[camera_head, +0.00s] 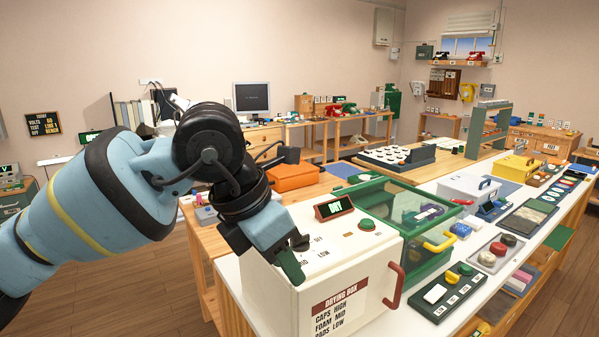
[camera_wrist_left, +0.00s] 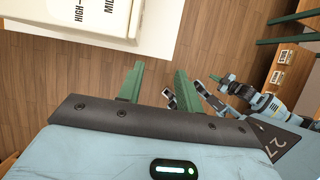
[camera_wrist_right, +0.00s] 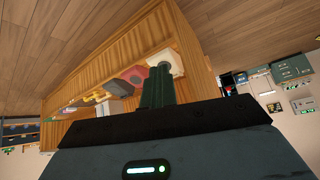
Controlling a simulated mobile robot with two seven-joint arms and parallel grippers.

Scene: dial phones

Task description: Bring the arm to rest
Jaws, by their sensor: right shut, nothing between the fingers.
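My left arm comes in from the left in the head view, bent over the left end of the white drying box. My left gripper (camera_head: 291,262) points downward in front of the box's top left corner. In the left wrist view its two green fingers (camera_wrist_left: 159,72) stand apart with nothing between them, with bare wood floor beyond. I cannot tell whether it touches the box. My right gripper is outside the head view. In the right wrist view its green fingers (camera_wrist_right: 157,75) are together and empty, in front of a wooden bench.
The white drying box (camera_head: 350,305) with a red handle stands at the near end of the white-topped bench. A green-framed clear case (camera_head: 418,208) is behind it. An orange case (camera_head: 292,177) sits on another bench. Floor (camera_head: 140,280) is open at the left.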

